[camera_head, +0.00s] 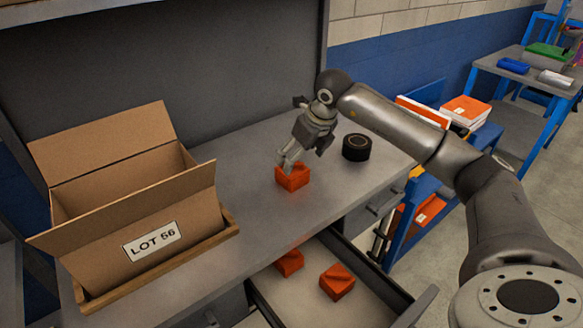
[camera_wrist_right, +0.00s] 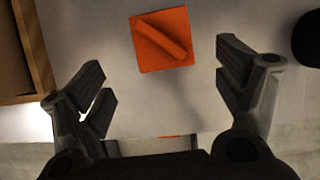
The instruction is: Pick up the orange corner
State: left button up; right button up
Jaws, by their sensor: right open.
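An orange corner (camera_head: 293,179) sits on the grey bench top, below my right gripper (camera_head: 288,163) in the head view. In the right wrist view the same orange corner (camera_wrist_right: 162,40) shows as a square block with a raised bar across it. It lies beyond the line between the fingertips of my right gripper (camera_wrist_right: 166,80), which are spread wide with nothing between them. Two more orange corners lie in the open drawer: one (camera_head: 337,282) in full view, the other (camera_head: 289,263) partly hidden by the bench edge. My left gripper is not in view.
An open cardboard box (camera_head: 120,211) labelled LOT 56 stands in a wooden tray (camera_head: 160,268) on the bench's left. A black roll (camera_head: 356,148) stands right of the orange corner. The open drawer (camera_head: 385,306) juts out in front.

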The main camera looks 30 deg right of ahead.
aim_at(295, 170)
jog(key=shift+x, duration=1.15)
jog(key=shift+f, duration=0.3)
jog(key=p+x, duration=0.2)
jog(key=x, duration=0.2)
jog(key=shift+w+d+f, duration=0.1)
jog(key=shift+d+f, duration=0.05)
jog(key=shift+w+f, duration=0.15)
jog(key=shift+f, duration=0.35)
jog(key=shift+c, duration=1.3)
jog(key=c, duration=0.7)
jog(key=shift+c, duration=0.8)
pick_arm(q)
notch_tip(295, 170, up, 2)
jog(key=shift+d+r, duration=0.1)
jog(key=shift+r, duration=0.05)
